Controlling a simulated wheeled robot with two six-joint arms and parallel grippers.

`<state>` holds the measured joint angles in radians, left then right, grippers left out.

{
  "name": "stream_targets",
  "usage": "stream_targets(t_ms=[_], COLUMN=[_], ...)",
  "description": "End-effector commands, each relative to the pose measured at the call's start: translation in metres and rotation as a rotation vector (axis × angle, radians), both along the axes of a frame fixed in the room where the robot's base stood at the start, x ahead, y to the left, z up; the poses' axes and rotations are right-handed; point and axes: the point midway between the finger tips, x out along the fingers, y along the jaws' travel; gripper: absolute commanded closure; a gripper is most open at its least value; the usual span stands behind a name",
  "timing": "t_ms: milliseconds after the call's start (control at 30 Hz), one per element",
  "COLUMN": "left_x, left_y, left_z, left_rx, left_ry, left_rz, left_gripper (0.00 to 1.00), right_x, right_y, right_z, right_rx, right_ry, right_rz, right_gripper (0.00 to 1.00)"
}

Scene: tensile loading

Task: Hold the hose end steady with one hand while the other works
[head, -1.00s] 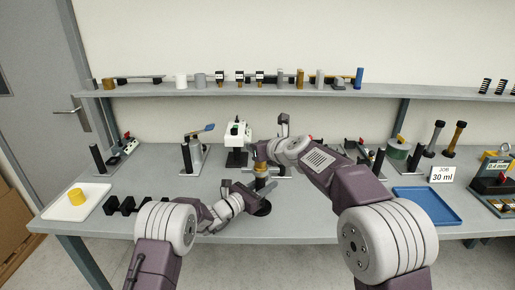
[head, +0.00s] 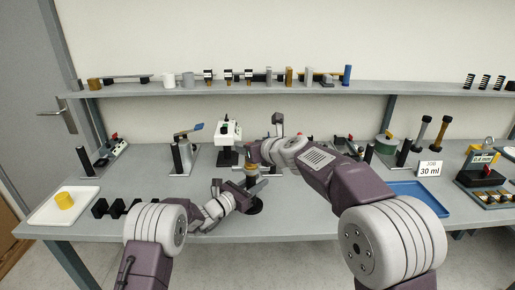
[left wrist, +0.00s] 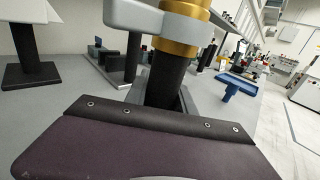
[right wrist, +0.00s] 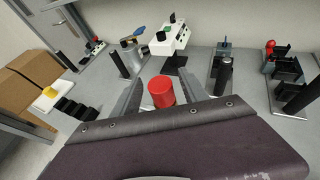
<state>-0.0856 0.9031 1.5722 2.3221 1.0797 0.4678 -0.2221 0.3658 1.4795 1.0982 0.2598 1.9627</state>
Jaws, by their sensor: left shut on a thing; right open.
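The upright black hose end (left wrist: 165,82) with a brass collar (left wrist: 182,38) stands in front of my left gripper in the left wrist view. The brass part also shows small in the head view (head: 252,171). My left gripper (head: 250,187) is shut on the black hose, below the brass collar. My right gripper (right wrist: 160,97) is open above it, with a red cylindrical top (right wrist: 161,91) between its fingers. Grey pieces beside the brass collar in the left wrist view look like my right fingers. Whether they touch it, I cannot tell.
A white tray (head: 40,216) with a yellow cylinder (head: 65,201) is at left. Black notched blocks (head: 110,207) stand beside it. A white device (head: 229,130) and a blue-handled fixture (head: 184,155) stand behind. A blue tray (head: 428,202) lies at right. A shelf (head: 220,88) spans the back.

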Motion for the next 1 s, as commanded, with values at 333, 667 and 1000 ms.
stream_targets(t_ms=[333, 667, 1000], left_x=[0.0, 0.0, 0.0], left_y=[0.0, 0.0, 0.0], left_z=[-0.001, -0.001, -0.001], left_rx=[0.0, 0.001, 0.001], left_ry=[0.001, 0.001, 0.001], left_rz=[0.0, 0.001, 0.001], left_gripper=[1.0, 1.0, 1.0], right_x=[-0.068, -0.079, -0.105], right_y=[-0.035, -0.04, -0.059], right_z=[0.032, 0.036, -0.041], right_rx=[0.0, -0.001, -0.441], right_ry=[-0.003, 0.0, -0.008], right_rz=[-0.001, 0.0, 0.203], right_gripper=[0.49, 0.49, 0.49])
